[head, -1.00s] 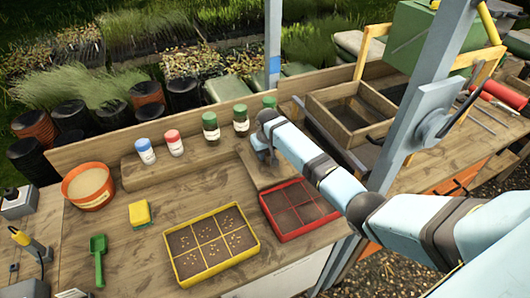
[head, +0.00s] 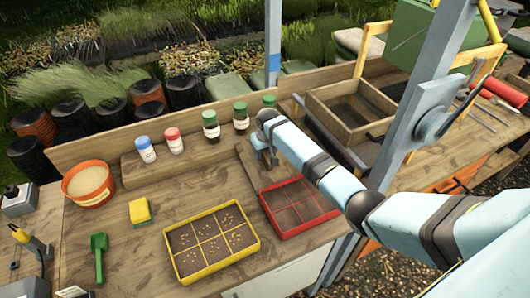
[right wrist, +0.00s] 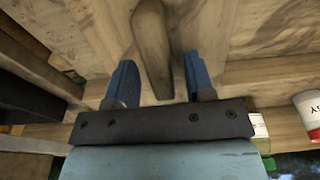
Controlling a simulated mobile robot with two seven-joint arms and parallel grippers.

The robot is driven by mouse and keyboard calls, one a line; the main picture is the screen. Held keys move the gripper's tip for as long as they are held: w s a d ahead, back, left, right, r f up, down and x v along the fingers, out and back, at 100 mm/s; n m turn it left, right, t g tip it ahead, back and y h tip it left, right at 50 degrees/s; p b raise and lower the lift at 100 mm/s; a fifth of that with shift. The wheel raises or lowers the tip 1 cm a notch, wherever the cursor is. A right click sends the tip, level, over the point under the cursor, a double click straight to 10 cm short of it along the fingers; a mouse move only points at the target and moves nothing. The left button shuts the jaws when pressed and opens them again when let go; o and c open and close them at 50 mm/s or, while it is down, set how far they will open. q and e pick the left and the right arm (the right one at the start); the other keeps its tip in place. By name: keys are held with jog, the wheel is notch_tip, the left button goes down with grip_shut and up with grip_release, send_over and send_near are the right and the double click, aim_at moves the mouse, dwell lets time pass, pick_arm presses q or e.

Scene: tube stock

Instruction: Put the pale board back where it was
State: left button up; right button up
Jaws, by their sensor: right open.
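A wooden piece (head: 247,162), long and narrow, lies on the bench beside my right gripper, behind the red tray. My right gripper (head: 266,160) is low over the bench there, its fingers partly hidden by the arm. In the right wrist view the open fingers (right wrist: 156,78) stand on either side of a tapered brown wooden piece (right wrist: 152,45), with gaps at both sides. I cannot tell whether either wooden piece is the pale board. My left gripper is not in view.
A red divided tray (head: 300,234) and a yellow seed tray (head: 176,275) stand in front. Green-capped bottles (head: 211,130) and two smaller bottles stand along the back ledge. A wooden box (head: 388,128) and a grey post (head: 440,80) are at right. The left bench is partly clear.

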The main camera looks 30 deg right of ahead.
aim_at(267, 156)
notch_tip(267, 156, up, 13)
jog(key=s, duration=0.1)
jog(key=shift+s+f+b, duration=0.15)
jog(key=shift+s+b, duration=0.2)
jog(key=shift+s, duration=0.05)
jog(key=shift+a+f, duration=0.1)
